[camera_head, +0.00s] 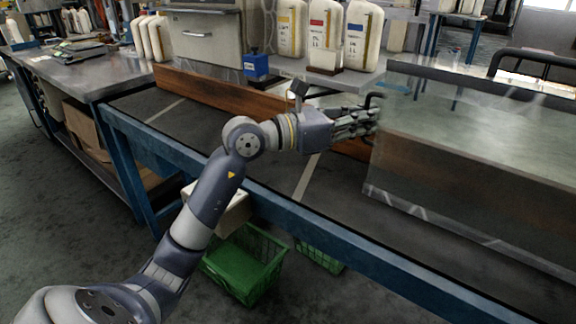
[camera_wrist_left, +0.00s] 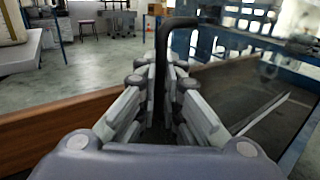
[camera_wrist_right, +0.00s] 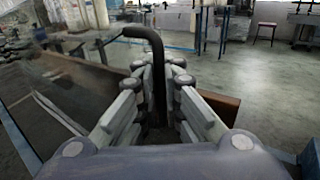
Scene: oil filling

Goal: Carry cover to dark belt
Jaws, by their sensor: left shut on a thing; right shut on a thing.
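The cover (camera_head: 470,165) is a large clear panel on the right of the head view, standing over the dark belt (camera_head: 330,195). A black handle (camera_head: 371,98) shows at its left end. My left gripper (camera_head: 372,118) is shut on that handle; the black handle (camera_wrist_left: 163,50) rises between its fingers (camera_wrist_left: 158,85) in the left wrist view. In the right wrist view my right gripper (camera_wrist_right: 153,90) is shut on another black bent handle (camera_wrist_right: 150,38). The right gripper is outside the head view. Whether the cover's lower edge touches the belt I cannot tell.
A wooden rail (camera_head: 225,92) runs along the belt's far side, and a blue frame (camera_head: 300,225) along its near side. White jugs (camera_head: 325,30) and a small blue box (camera_head: 256,66) stand behind. Green crates (camera_head: 245,265) sit on the floor below. The belt's left part is clear.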

